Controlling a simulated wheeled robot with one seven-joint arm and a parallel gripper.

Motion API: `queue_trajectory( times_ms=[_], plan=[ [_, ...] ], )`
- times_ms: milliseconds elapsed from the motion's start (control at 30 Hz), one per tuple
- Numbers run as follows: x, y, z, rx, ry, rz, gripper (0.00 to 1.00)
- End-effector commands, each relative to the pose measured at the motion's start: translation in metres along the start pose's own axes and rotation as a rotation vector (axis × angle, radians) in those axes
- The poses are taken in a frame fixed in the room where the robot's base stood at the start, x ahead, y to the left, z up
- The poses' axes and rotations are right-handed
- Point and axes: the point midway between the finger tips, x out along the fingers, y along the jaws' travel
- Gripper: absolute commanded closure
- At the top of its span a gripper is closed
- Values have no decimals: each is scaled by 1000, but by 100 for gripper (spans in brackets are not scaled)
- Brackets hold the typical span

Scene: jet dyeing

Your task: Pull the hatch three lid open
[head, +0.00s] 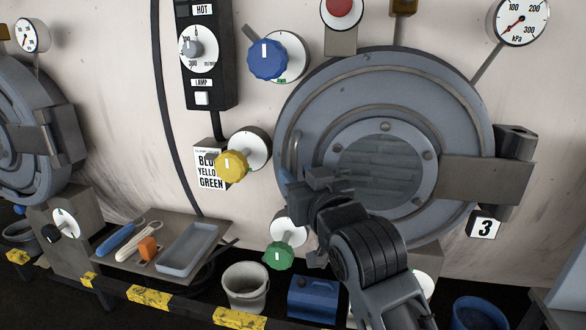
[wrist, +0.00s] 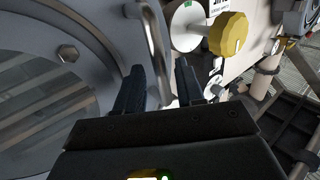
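The round grey lid of hatch three (head: 345,98) looks closed against the machine wall, with a bolted window in its middle. Its number plate "3" (head: 484,226) is at the lower right. A curved grey bar handle (head: 297,150) is on the lid's left side. My gripper (head: 306,183) is at the lid's lower left, by the handle's lower end. In the wrist view, the fingers of my gripper (wrist: 160,72) are spread apart, with the handle (wrist: 155,40) running between them. I see gaps beside the bar; contact is not clear.
A yellow knob (head: 232,164) is left of the handle and a green knob (head: 279,256) is below. A blue knob (head: 267,59) is above left.

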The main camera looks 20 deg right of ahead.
Motion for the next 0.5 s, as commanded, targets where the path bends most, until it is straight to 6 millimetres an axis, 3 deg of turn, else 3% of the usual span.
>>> queue_trajectory(
  times_ms=[200,500],
  plan=[
    [24,0,-1,0,0,0,62],
    [28,0,0,1,1,0,62]
  ],
)
